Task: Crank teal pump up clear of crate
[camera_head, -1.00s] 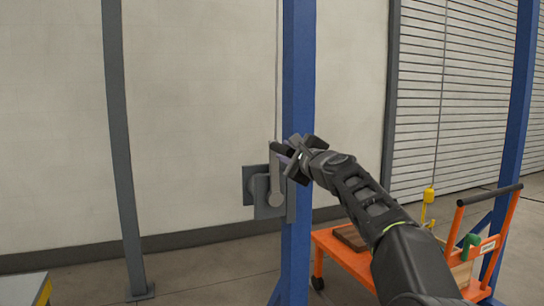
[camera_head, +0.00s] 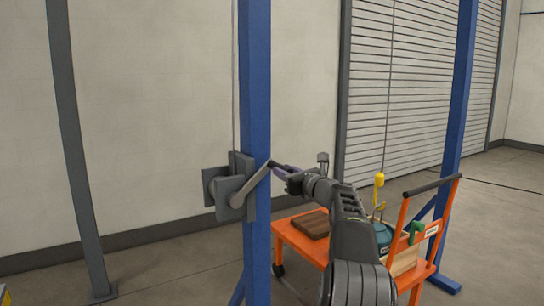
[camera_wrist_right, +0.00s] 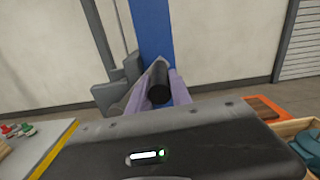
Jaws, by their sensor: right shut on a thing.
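The winch (camera_head: 222,190) is a grey box with plates on the blue post. Its crank arm (camera_head: 251,186) slants up to the right, ending in a black handle (camera_head: 272,164). My right gripper (camera_head: 283,170) is shut on that handle. The right wrist view shows its purple fingers (camera_wrist_right: 160,88) on either side of the black handle (camera_wrist_right: 159,82). The teal pump (camera_head: 383,236) shows partly behind my right arm, at the wooden crate (camera_head: 405,262); whether its base is inside is hidden. A yellow hook block (camera_head: 379,180) hangs above the pump. My left gripper is out of view.
The blue post (camera_head: 257,90) stands right beside the crank, with another blue post (camera_head: 459,100) at right. An orange cart (camera_head: 290,235) carries the crate and a brown slatted block (camera_head: 311,224). A yellow-edged table (camera_wrist_right: 45,150) shows at left in the wrist view.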

